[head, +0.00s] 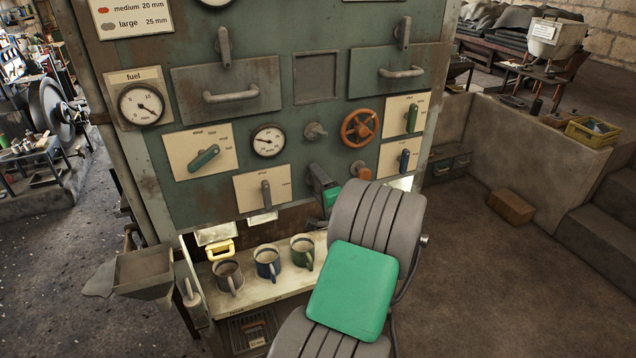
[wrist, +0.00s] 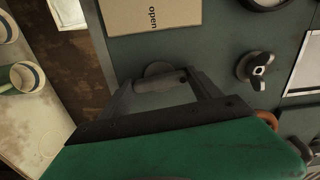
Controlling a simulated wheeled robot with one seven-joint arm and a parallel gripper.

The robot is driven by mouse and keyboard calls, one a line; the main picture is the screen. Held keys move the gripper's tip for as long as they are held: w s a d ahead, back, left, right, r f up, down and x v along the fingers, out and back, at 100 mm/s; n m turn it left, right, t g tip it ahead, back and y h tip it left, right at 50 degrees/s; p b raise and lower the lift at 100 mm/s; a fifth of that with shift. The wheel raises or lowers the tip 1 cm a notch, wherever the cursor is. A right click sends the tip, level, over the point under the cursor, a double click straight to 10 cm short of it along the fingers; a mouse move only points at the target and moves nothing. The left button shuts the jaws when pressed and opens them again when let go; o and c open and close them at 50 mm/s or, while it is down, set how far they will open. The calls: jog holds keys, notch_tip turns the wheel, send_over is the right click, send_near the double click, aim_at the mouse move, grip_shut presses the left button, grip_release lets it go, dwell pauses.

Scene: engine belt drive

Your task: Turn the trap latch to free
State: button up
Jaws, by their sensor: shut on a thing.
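My gripper (wrist: 163,84) is shut on a small grey lever (wrist: 158,81) with a round base on the green panel (wrist: 220,40). I take this lever to be the trap latch; no label for it is readable. In the wrist view its bar lies nearly level between the two fingers. It sits beside a cream plate (wrist: 150,14) marked "open". In the head view my arm and gripper largely hide this lever, just below a grey knob (head: 316,131), which also shows in the wrist view (wrist: 257,66).
An orange handwheel (head: 361,128) and an orange knob (head: 361,170) are close by on the right. A grey lever (head: 266,195) is on the left. Several mugs, including a blue one (head: 267,263), stand on the shelf below. Open floor lies right of the panel.

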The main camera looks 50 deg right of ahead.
jog(key=shift+m, duration=0.5)
jog(key=o, duration=1.4)
jog(key=shift+s, duration=0.15)
jog(key=b+v, duration=0.1)
jog(key=v, duration=0.6)
jog(key=shift+s+a+b, duration=0.2)
jog(key=shift+s+b, duration=0.05)
jog(key=shift+b, duration=0.15)
